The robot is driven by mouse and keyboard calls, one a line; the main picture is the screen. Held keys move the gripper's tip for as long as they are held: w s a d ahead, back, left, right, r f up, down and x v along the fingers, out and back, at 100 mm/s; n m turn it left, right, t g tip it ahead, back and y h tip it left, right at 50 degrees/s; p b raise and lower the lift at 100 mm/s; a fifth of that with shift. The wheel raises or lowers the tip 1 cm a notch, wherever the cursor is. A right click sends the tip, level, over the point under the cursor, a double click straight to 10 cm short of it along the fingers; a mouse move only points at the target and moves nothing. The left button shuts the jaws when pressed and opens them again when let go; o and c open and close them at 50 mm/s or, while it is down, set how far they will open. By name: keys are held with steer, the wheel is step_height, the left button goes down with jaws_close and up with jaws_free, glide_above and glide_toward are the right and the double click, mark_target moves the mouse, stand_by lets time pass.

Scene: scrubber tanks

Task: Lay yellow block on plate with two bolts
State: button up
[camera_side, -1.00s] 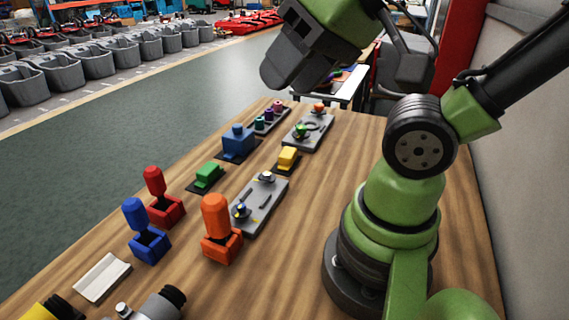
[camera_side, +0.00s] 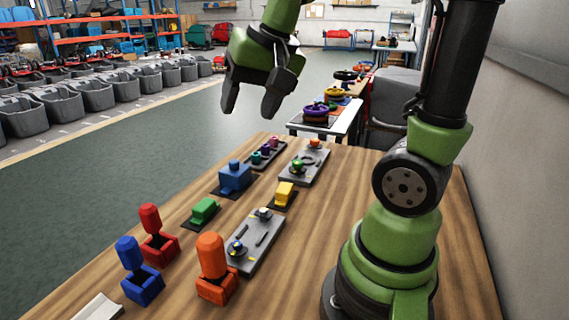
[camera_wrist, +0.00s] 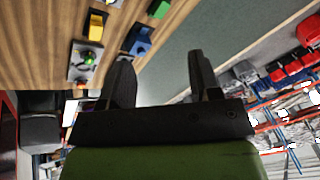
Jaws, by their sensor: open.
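The yellow block (camera_side: 284,191) sits on a small dark pad on the wooden table. It also shows near the top of the wrist view (camera_wrist: 97,27). The grey plate with two bolts (camera_side: 262,238) lies just in front of it, with one bolt (camera_side: 264,214) near its far end and one bolt (camera_side: 236,248) near its near end. My gripper (camera_side: 250,100) is open and empty, high above the far end of the table with fingers pointing down. In the wrist view its two fingers (camera_wrist: 160,65) stand apart with nothing between them.
A second grey plate (camera_side: 318,158) with green and orange knobs lies behind the yellow block. A blue block (camera_side: 235,178) and green block (camera_side: 204,210) stand to the left. Red (camera_side: 158,247), blue (camera_side: 142,285) and orange (camera_side: 217,287) holders stand nearer.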

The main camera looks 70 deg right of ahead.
steer(key=w+d+f+m+g, duration=0.2)
steer(key=w+d+f+m, duration=0.25)
steer(key=d+f, duration=0.4)
steer(key=m+g, duration=0.3)
steer(key=m, duration=0.1)
glide_above(284, 187)
step_height(284, 187, down, 12)
steer(key=shift+r, duration=0.1)
steer(key=shift+f, duration=4.15)
steer(key=c, duration=0.8)
steer(key=shift+c, duration=0.2)
steer(key=shift+r, duration=0.15)
